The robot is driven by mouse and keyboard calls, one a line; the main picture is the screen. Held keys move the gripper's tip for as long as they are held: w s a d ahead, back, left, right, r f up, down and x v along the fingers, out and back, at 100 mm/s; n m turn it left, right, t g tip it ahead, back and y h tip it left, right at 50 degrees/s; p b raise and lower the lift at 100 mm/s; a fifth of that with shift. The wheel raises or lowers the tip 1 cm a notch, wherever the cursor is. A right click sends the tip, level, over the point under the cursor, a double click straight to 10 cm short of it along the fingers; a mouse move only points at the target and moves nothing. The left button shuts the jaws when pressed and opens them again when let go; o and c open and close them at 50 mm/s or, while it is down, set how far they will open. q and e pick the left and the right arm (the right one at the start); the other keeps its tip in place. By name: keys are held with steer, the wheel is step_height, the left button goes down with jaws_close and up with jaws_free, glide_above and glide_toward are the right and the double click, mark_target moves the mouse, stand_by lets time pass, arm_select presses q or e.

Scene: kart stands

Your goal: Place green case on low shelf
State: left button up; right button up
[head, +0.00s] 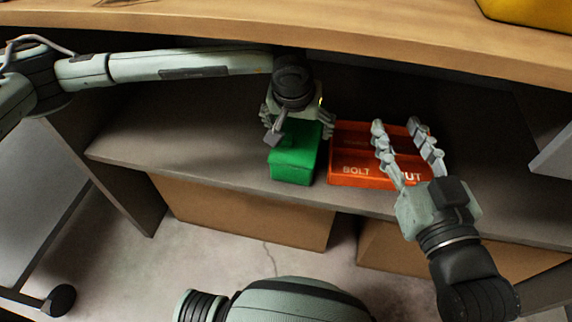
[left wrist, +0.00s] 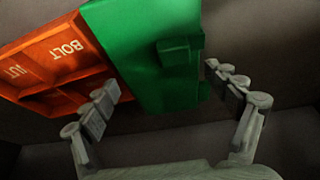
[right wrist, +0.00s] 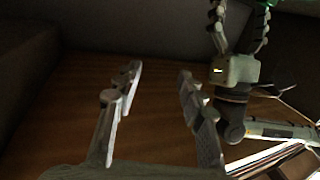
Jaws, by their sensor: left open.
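The green case (head: 293,164) stands on the low shelf (head: 215,150), close to its front edge. It also shows in the left wrist view (left wrist: 150,45), between and beyond the fingers. My left gripper (head: 298,128) is open over the back of the case, with fingers on both sides; whether they touch it is hard to tell. It also shows open in the left wrist view (left wrist: 165,95). My right gripper (head: 405,135) is open and empty above the orange tray. In the right wrist view (right wrist: 155,85) nothing lies between its fingers.
An orange tray (head: 345,173) marked BOLT sits on the shelf right beside the case; it has compartments. A wooden top (head: 200,22) overhangs the shelf, with a yellow object (head: 530,12) on it. Cardboard boxes (head: 240,212) stand below. The shelf's left part is clear.

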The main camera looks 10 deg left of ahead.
arm_select(q)
steer(key=s, duration=1.1)
steer(key=shift+s+a+f+b, duration=0.15)
steer(key=shift+s+a+b, duration=0.15)
steer(key=shift+a+b, duration=0.1)
steer(key=shift+s, duration=0.2)
arm_select(e)
steer(key=r, duration=0.1)
steer(key=a+r+t+y, duration=0.1)
steer(key=r+t, duration=0.1)
steer(key=r, duration=0.1)
steer(key=shift+s+a, duration=0.2)
steer(key=shift+s, duration=0.15)
arm_select(q)
steer(key=shift+a, duration=0.1)
arm_select(e)
steer(key=shift+a, duration=0.15)
